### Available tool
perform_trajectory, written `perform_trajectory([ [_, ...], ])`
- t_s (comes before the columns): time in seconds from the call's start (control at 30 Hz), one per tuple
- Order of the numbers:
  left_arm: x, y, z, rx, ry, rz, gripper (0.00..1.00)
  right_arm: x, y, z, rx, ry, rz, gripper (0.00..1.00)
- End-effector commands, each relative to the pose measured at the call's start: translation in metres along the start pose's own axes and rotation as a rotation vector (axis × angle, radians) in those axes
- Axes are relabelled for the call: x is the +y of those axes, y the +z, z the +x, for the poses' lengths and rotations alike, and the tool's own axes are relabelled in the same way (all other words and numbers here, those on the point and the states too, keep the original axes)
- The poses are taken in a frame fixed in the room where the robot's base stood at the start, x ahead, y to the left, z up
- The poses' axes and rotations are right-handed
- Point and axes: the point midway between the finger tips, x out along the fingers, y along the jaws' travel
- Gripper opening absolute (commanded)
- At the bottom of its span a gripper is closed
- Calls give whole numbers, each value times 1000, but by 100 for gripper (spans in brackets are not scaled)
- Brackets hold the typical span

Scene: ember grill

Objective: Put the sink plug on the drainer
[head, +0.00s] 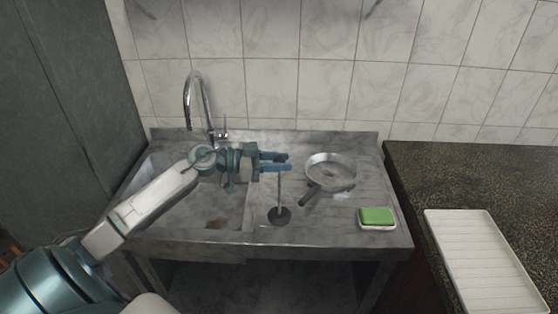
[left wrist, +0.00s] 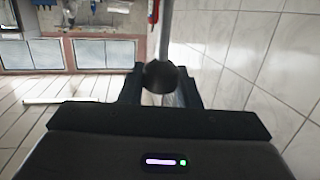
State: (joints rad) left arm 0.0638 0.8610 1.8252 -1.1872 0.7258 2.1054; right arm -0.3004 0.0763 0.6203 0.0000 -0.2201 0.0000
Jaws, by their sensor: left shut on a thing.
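The sink plug (head: 280,215) is a dark disc with a thin upright rod. My left gripper (head: 277,162) is shut on the top of the rod, with its blue fingers pointing right. In the left wrist view, a dark rounded part of the plug (left wrist: 161,76) sits between the fingers, with a grey rod beyond it. The disc hangs low over the left part of the grey ribbed drainer (head: 345,222), right of the basin; I cannot tell whether it touches. My right gripper is not in view.
A metal frying pan (head: 331,172) lies on the drainer, its dark handle pointing toward the plug. A green sponge (head: 377,215) sits on a white dish at the front right. A tap (head: 190,100) stands at the back left. A white ribbed tray (head: 480,255) lies on the dark counter.

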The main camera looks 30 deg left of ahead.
Motion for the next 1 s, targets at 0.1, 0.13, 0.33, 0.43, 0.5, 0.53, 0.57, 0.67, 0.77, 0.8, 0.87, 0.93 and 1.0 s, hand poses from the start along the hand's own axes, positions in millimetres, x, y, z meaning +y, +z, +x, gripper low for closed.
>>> perform_trajectory([
  [0.1,0,2,0,1,0,0,0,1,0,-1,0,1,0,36],
  [0.13,0,3,0,0,0,0,31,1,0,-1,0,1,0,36],
  [0.33,0,2,0,0,0,0,51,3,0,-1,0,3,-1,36],
  [0.43,0,2,0,0,0,0,51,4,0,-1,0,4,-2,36],
  [0.5,0,2,0,0,0,0,51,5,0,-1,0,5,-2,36],
  [0.53,0,2,0,0,0,1,51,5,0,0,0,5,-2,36],
  [0.57,0,1,0,0,0,1,51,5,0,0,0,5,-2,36],
  [0.67,0,1,-4,-2,0,1,51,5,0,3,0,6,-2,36],
  [0.77,0,2,-12,-4,1,2,51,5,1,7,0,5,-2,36],
  [0.8,0,3,-16,-4,0,3,51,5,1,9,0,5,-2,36],
  [0.87,0,3,-21,-6,1,2,51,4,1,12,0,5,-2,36],
  [0.93,0,3,-29,-7,1,1,51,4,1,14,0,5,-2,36],
  [1.0,0,3,-36,-6,2,2,51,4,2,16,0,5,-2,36],
])
